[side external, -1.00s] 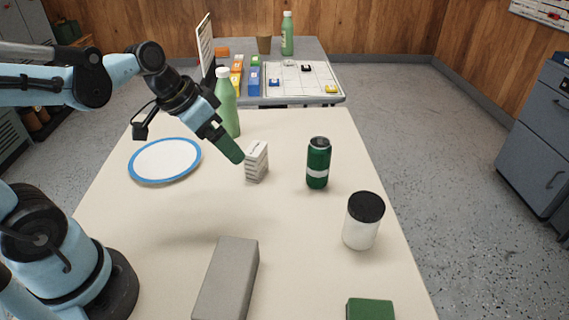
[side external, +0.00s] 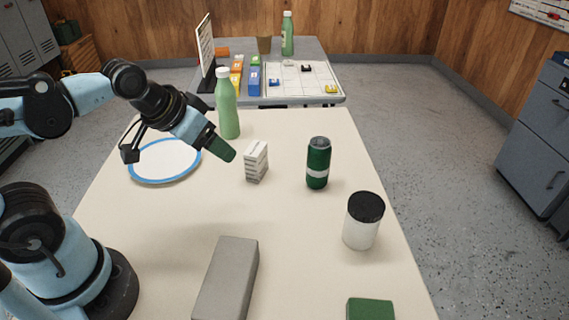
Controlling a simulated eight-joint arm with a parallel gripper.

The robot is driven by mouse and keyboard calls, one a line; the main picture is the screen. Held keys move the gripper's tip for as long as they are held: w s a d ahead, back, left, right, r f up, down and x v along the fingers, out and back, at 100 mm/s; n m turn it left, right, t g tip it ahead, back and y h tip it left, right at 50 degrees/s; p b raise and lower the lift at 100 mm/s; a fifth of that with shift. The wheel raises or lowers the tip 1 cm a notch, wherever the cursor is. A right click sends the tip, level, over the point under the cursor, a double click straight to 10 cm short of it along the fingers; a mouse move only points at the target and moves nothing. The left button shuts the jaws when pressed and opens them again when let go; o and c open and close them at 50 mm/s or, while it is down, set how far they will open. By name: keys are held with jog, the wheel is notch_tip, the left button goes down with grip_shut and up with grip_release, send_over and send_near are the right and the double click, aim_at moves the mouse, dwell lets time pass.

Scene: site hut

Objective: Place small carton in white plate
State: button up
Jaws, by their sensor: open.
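The small carton (side external: 256,162) is a white box with grey printed bands, standing upright on the cream table. The white plate (side external: 165,161) with a blue rim lies flat to its left, and nothing shows on its visible part. My gripper (side external: 228,153) is open and empty, in the air just left of the carton and apart from it in the picture. Its green tip points down and right. My arm covers part of the plate's upper right rim.
A green bottle (side external: 227,104) stands behind my gripper. A dark green can (side external: 318,163) stands right of the carton, with a black-lidded white jar (side external: 362,221) nearer. A grey block (side external: 227,279) and a green block (side external: 370,309) lie in front. The table's centre is clear.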

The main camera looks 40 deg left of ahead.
jog(key=w+a+r+n+g, duration=0.1)
jog(key=w+r+n+g, duration=0.15)
jog(key=w, duration=0.35)
jog(key=n+g, duration=0.2)
jog(key=g, duration=0.2)
send_near(254, 146)
jog(key=shift+s+d+f+m, duration=0.1)
jog(key=shift+s+f+m, duration=0.15)
jog(key=shift+s, duration=0.05)
jog(key=shift+w+f, duration=0.3)
jog(key=shift+w, duration=0.15)
notch_tip(254, 146, down, 7)
jog(key=shift+s+d+f, duration=0.1)
jog(key=shift+d+f, duration=0.05)
jog(key=shift+f, duration=1.15)
jog(key=shift+s+d+f, duration=0.1)
jog(key=shift+f, duration=1.2)
jog(key=c, duration=1.1)
jog(key=shift+r, duration=0.1)
